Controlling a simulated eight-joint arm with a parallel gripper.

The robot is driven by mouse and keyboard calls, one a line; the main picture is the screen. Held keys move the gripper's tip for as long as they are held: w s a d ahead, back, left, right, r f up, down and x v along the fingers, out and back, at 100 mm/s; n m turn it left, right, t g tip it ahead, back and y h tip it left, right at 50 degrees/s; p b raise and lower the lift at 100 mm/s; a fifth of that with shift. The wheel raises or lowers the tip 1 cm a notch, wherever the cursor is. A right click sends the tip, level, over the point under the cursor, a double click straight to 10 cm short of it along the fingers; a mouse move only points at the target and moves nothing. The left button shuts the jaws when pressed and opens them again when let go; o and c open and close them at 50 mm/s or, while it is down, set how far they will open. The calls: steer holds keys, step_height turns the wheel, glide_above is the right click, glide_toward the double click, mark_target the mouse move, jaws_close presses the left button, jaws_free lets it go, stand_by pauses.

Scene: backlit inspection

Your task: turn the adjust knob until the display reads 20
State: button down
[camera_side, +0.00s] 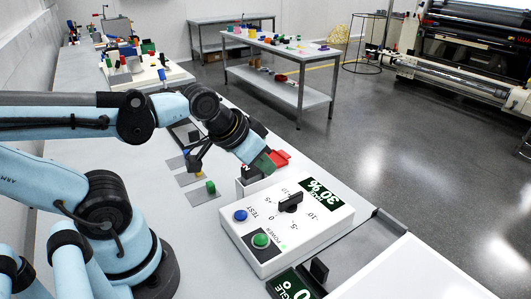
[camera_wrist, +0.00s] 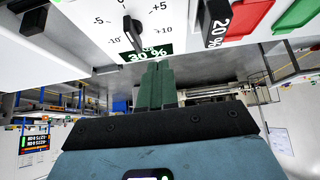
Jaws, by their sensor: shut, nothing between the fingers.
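A white control box (camera_side: 305,225) stands on the bench in the side view. Its black adjust knob (camera_side: 291,203) sits on a dial marked -10 to +10; the knob also shows in the wrist view (camera_wrist: 133,30). The dark green display (camera_side: 321,194) reads 30 %, and the wrist view shows the same reading on it (camera_wrist: 147,54). My gripper (camera_side: 269,161) is shut and empty, beyond the box's far edge in the side view and apart from the knob. In the wrist view its green fingers (camera_wrist: 156,68) point toward the display.
A blue button (camera_side: 240,216) and a green button (camera_side: 261,240) are on the box. A red piece (camera_side: 280,158) lies close to my gripper. A label reading 20 % (camera_wrist: 218,24) shows beside red and green parts.

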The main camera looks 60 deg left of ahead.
mark_target(292, 197)
stand_by(0.4)
steer(key=c, duration=1.5)
jaws_free()
steer(key=shift+w+r, duration=0.1)
steer(key=shift+o, duration=1.3)
steer(key=shift+w+d+r+m+g, duration=0.2)
steer(key=shift+m+g, duration=0.1)
steer(key=shift+m, duration=0.4)
steer(key=o, duration=1.1)
steer(key=w+r+m+g, duration=0.1)
steer(key=m, duration=0.2)
steer(key=w+d+r+m+g, duration=0.1)
steer(key=m+g, duration=0.1)
steer(key=m, duration=0.2)
steer(key=d+r+m+g, duration=0.1)
steer(key=m, duration=0.3)
steer(key=shift+w+d+r+g, duration=0.2)
steer(key=shift+w+g, duration=0.1)
steer(key=shift+w, duration=0.1)
steer(key=f+m, duration=0.2)
steer(key=f, duration=0.1)
steer(key=f+m+g, duration=0.1)
steer(key=f, duration=0.3)
steer(key=w+d+f+m+g, duration=0.1)
steer(key=f+m, duration=0.1)
steer(key=f, duration=0.2)
steer(key=shift+d+f+m, duration=0.1)
steer(key=shift+m, duration=0.2)
steer(key=c, duration=1)
